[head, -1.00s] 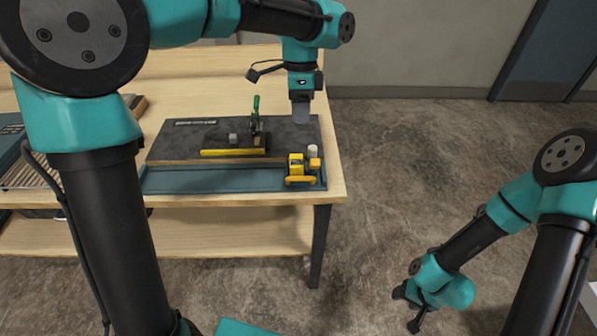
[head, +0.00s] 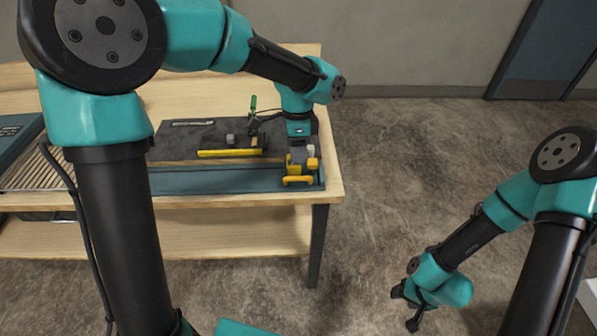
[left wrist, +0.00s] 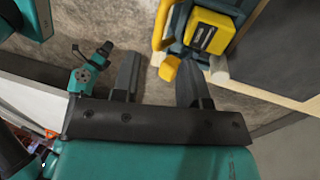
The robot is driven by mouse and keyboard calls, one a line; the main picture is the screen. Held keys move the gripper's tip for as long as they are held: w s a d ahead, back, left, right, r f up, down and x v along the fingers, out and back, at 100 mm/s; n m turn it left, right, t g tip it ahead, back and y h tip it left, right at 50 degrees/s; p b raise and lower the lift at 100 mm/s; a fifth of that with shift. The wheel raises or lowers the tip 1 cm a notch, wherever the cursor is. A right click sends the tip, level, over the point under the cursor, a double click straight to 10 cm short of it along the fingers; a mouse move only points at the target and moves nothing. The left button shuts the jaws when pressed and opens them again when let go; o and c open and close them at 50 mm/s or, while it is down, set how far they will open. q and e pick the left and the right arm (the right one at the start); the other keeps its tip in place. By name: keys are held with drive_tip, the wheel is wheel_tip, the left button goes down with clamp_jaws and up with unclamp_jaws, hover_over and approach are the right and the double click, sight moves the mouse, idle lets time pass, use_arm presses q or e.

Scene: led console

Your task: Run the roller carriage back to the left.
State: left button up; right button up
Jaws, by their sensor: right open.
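The roller carriage (head: 296,170) is a yellow and dark block at the right end of the blue track (head: 215,180). It has a yellow front handle (head: 299,181) and a yellow knob (head: 313,163). My left gripper (head: 298,152) is right above and behind the carriage. In the left wrist view its fingers (left wrist: 158,62) are apart. The yellow knob (left wrist: 170,69) shows near the gap between the fingertips, and the carriage's yellow block (left wrist: 208,31) is beyond; I cannot tell whether they touch. My right gripper (head: 406,304) hangs over the floor at lower right, away from the table.
The dark console panel (head: 180,140) lies behind the track. It carries a yellow bar (head: 230,153), a small grey block (head: 230,139) and a green-handled clamp (head: 253,104). A slatted rack (head: 22,170) stands at the left. The table edge (head: 335,180) is close to the carriage.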

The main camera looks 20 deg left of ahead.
use_arm(q)
drive_tip(key=x, duration=0.7)
drive_tip(key=shift+c, duration=0.2)
clamp_jaws()
